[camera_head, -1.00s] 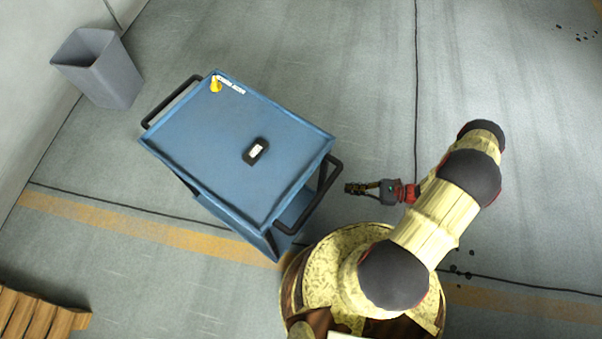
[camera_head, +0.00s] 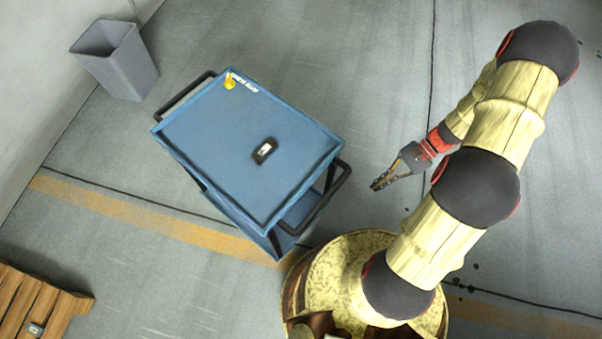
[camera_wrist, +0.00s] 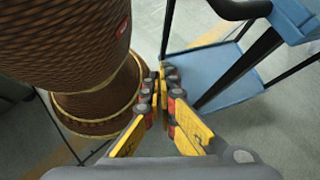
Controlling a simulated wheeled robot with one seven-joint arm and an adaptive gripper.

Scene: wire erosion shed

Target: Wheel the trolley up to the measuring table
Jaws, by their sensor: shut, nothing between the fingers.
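The blue trolley (camera_head: 230,150) stands on the grey floor left of my base, with a black push handle at each end. Its near handle (camera_head: 328,198) faces my arm. A small dark object with a white label (camera_head: 264,150) and a yellow item (camera_head: 230,83) are on its top. My gripper (camera_head: 377,186) is shut and empty, a short gap to the right of the near handle and not touching it. In the wrist view the fingers (camera_wrist: 163,70) point down, with the trolley's lower shelf (camera_wrist: 215,75) and frame to their right. No measuring table is recognisable in these views.
A grey bin (camera_head: 115,62) stands by the wall at upper left. A wooden slatted pallet (camera_head: 40,305) with a small object on it lies at lower left. An orange floor stripe (camera_head: 130,215) runs under the trolley. The floor behind the trolley is clear.

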